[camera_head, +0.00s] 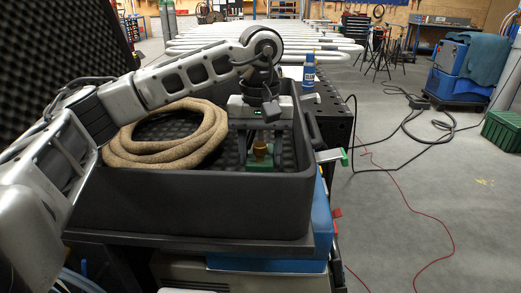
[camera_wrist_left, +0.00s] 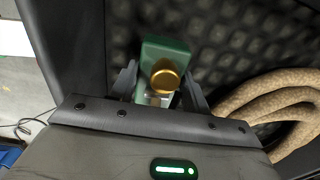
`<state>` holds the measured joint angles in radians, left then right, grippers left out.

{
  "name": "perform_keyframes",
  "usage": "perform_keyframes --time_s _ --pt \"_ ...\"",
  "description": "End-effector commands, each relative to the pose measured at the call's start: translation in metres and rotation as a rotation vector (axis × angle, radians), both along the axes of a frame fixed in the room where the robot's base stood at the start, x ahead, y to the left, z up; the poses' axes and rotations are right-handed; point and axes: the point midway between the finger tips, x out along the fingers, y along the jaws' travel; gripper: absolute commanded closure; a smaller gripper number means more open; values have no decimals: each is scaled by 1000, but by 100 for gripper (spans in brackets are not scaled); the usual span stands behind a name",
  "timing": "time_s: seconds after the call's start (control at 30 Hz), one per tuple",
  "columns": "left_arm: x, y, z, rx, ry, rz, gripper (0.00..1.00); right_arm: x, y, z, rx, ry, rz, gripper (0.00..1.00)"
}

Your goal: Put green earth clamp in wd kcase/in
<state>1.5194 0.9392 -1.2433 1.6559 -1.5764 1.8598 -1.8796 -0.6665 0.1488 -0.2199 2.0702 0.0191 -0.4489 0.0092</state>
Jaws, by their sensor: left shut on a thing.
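The green earth clamp (camera_head: 258,160) with a brass knob shows inside the black foam-lined case (camera_head: 210,190), near the case's right side. It also shows in the left wrist view (camera_wrist_left: 165,60), between the fingers. My left gripper (camera_head: 261,150) reaches down into the case and is shut on the clamp. In the left wrist view my left gripper (camera_wrist_left: 160,90) has one finger on each side of the clamp, above the dark foam. I cannot tell whether the clamp touches the foam. My right gripper is not in view.
A thick tan coil of hose (camera_head: 165,140) lies in the case left of the gripper. The case's raised lid (camera_head: 50,50) stands at the left. A blue spray can (camera_head: 309,72) stands behind the case. Cables (camera_head: 400,130) cross the open floor at right.

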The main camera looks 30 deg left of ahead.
Motion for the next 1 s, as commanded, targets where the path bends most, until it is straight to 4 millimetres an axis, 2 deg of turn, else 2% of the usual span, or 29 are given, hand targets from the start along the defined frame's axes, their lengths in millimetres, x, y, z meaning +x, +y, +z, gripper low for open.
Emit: perform_keyframes --time_s 0.37,0.4,0.47,0.83,1.0 --pt "1 0 -3 -2 -7 0 100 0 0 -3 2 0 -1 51" --pt "0 0 -4 -1 -3 -1 45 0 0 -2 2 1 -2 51" --pt "1 0 -4 -1 -3 -1 31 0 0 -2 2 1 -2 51" --pt "1 0 3 -1 -4 -1 31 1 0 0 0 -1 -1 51" --pt "1 -1 30 -2 -7 -1 31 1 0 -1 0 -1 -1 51"
